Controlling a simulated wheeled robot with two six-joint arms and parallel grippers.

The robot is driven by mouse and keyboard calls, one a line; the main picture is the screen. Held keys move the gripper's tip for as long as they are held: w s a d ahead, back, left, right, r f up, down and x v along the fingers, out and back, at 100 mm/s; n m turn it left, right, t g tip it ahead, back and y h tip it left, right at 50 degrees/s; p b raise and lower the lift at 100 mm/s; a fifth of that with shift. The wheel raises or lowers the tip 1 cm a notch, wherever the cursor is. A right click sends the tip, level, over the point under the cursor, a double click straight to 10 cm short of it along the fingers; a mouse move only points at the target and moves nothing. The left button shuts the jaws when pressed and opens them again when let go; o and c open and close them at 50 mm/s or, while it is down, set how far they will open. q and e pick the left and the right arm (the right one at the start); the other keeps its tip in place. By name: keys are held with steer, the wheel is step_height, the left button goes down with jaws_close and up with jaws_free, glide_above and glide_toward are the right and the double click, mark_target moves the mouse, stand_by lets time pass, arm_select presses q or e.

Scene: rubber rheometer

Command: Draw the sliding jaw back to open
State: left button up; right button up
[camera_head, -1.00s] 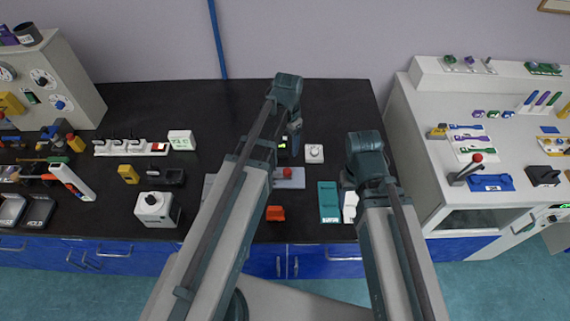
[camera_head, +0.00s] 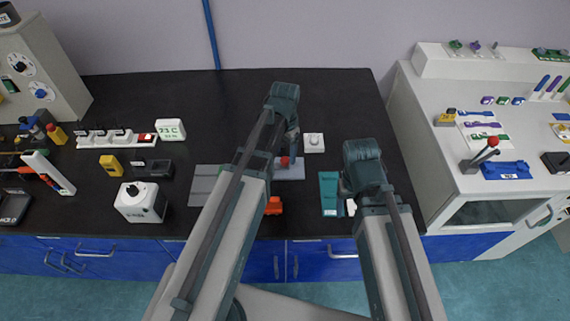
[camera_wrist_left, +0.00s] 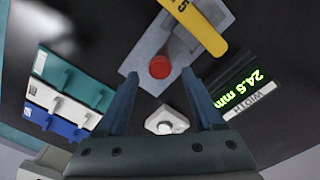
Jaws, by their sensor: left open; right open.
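The gauge is a grey plate (camera_head: 291,172) with a red knob (camera_head: 285,161); my left arm covers part of it. In the left wrist view the red knob (camera_wrist_left: 160,67) stands by a grey metal block (camera_wrist_left: 181,46), which looks like the sliding jaw, and a yellow lettered bar (camera_wrist_left: 197,24). A display (camera_wrist_left: 238,92) beside it reads about 24.5 mm. My left gripper (camera_wrist_left: 158,82) is open, with its fingertips on either side of the knob's near side; contact cannot be told. My right gripper (camera_head: 346,188) is mostly hidden behind its wrist, near the teal tray.
A white dial unit (camera_head: 314,142) stands right of the gauge. A teal tray (camera_head: 329,192) lies near the front edge beside my right gripper.

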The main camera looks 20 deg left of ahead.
mark_target(278, 163)
arm_select(q)
step_height(278, 163, down, 3)
steer(key=shift+r+b, duration=0.15)
steer(key=shift+b, duration=0.65)
arm_select(e)
step_height(278, 163, down, 3)
steer(key=shift+r, duration=0.2)
arm_select(q)
jaws_close()
stand_by(0.4)
